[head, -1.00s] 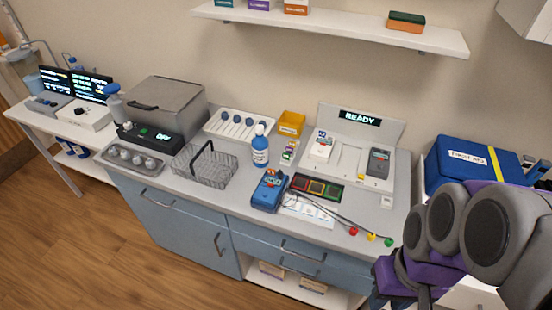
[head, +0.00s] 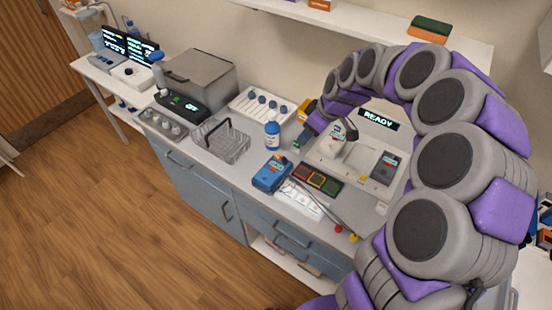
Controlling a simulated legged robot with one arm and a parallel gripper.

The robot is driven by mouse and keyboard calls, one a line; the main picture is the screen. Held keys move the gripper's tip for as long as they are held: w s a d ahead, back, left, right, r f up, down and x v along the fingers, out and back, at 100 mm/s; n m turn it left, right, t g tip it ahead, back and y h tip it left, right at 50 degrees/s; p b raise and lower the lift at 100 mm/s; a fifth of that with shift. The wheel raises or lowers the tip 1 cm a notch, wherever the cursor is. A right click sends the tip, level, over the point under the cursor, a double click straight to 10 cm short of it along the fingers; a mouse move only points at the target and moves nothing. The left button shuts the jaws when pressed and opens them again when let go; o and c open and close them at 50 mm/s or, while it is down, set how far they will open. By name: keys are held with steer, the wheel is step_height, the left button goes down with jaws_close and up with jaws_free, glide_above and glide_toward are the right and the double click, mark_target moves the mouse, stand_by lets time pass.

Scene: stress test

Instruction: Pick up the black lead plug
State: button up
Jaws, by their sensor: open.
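My arm (head: 445,150) rises on the right in the head view and arches left over the bench. Its purple end, with my gripper (head: 315,125), hangs over the back of the bench by the white device. My gripper is open; its fingers are small and hard to make out, and I see nothing held. Thin dark leads (head: 322,207) run across the bench to its front edge. A red plug (head: 338,229) and a yellow plug (head: 353,237) show at their ends. I cannot make out a black plug; my arm hides part of the bench's right side.
A blue meter (head: 272,174), a blue-labelled bottle (head: 272,136) and a wire basket (head: 222,143) stand left of the leads. A coloured tray (head: 318,181) lies behind the leads. A wall shelf (head: 375,30) hangs above. The wooden floor (head: 110,215) is clear.

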steer(key=b, duration=0.2)
glide_toward(284, 159)
steer(key=b+x, duration=0.2)
steer(key=x, duration=0.6)
steer(key=shift+a+f, duration=0.3)
steer(key=shift+w+d+f, duration=0.1)
steer(key=shift+w, duration=0.05)
steer(key=shift+d, duration=0.45)
steer(key=shift+c, duration=0.6)
steer(key=shift+a, duration=0.45)
steer(key=c, duration=0.8)
steer(key=shift+d, duration=0.1)
